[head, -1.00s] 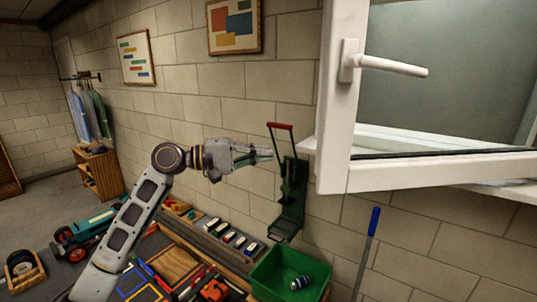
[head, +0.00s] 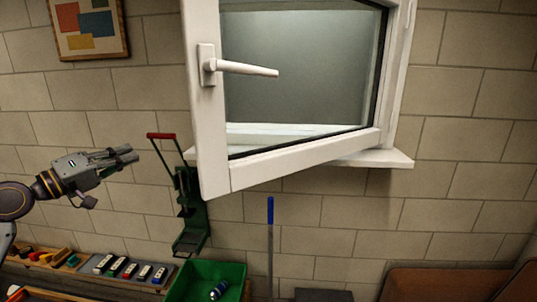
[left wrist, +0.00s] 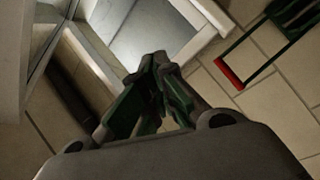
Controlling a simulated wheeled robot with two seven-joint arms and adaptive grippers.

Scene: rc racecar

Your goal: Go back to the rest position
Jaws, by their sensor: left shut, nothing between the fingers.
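My left gripper (head: 128,155) shows at the left of the head view, raised in front of the block wall. Its fingers are shut and hold nothing. In the left wrist view the fingertips (left wrist: 155,65) meet in the middle of the picture. The green wall-mounted can crusher (head: 190,212) with its red-gripped handle (head: 161,136) is to the right of the gripper, apart from it. The red grip also shows in the left wrist view (left wrist: 229,73). My right gripper is not in view.
An open white window (head: 213,130) juts out above and right of the crusher. A green bin (head: 225,270) with a can (head: 218,291) in it stands below. A blue-handled pole (head: 270,215) leans at the wall. Small model cars (head: 125,269) lie on a shelf at lower left.

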